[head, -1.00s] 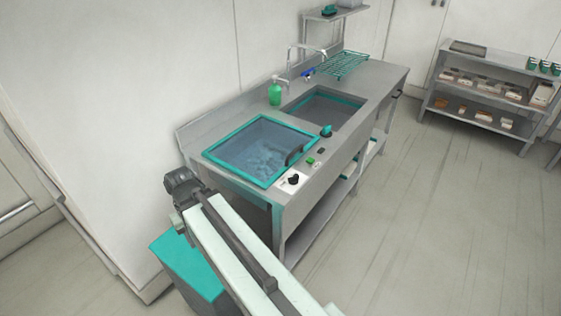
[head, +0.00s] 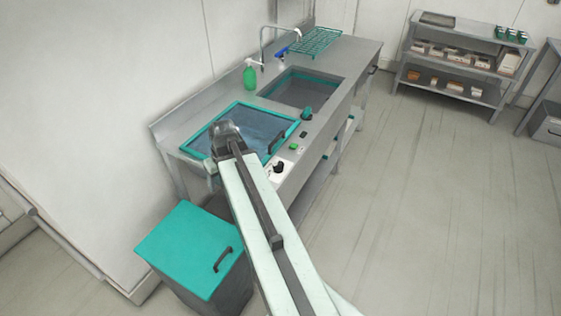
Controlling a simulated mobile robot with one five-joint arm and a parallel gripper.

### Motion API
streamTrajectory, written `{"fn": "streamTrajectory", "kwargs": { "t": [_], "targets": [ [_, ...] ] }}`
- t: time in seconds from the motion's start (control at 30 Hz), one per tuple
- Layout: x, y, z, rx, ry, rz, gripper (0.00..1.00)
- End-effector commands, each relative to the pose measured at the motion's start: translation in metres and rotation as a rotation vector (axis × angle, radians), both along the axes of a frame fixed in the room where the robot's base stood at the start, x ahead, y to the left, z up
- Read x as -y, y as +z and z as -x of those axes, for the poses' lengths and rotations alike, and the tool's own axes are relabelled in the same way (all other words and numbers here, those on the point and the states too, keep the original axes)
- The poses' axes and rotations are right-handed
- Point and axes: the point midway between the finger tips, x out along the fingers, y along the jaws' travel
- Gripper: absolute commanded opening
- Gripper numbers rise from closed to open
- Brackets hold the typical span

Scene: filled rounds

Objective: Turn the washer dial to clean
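The washer (head: 190,147) is a teal-framed basin with a clear lid, set in the near end of the steel counter. Its dial (head: 278,167) is a small black knob on a white plate at the counter's front right corner. My gripper (head: 226,131) is at the end of my pale arm, in front of the washer lid in the picture and left of the dial, apart from it. Its fingers are too small and dark to tell whether they are open. My arm hides the washer's near right corner and part of the white plate.
A green button (head: 295,148) and a teal knob (head: 306,113) lie farther along the counter edge. A sink (head: 335,85), a green bottle (head: 249,77) and a rack (head: 316,41) are behind. A teal-lidded bin (head: 185,240) stands near left.

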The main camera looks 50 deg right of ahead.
Motion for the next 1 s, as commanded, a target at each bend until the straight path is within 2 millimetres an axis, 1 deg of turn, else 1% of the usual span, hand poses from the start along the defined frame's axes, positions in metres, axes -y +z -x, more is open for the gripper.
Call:
{"fn": "streamTrajectory", "kwargs": {
  "t": [0.03, 0.07, 0.1, 0.2, 0.3, 0.4, 0.57, 0.67, 0.77, 1.0],
  "targets": [
    [0.051, 0.006, 0.009, 0.036, -0.043, 0.008, 0.64],
    [0.076, 0.008, 0.014, 0.058, -0.059, 0.014, 0.64],
    [0.108, 0.011, 0.023, 0.085, -0.078, 0.026, 0.64],
    [0.172, 0.017, 0.048, 0.136, -0.121, 0.055, 0.64],
    [0.21, 0.02, 0.067, 0.167, -0.147, 0.079, 0.64],
    [0.227, 0.022, 0.077, 0.18, -0.157, 0.092, 0.64],
    [0.229, 0.02, 0.078, 0.182, -0.157, 0.095, 0.64],
    [0.23, 0.013, 0.076, 0.182, -0.157, 0.095, 0.64],
    [0.231, 0.0, 0.071, 0.181, -0.158, 0.094, 0.64],
    [0.236, -0.041, 0.056, 0.181, -0.158, 0.094, 0.64]
  ]
}}
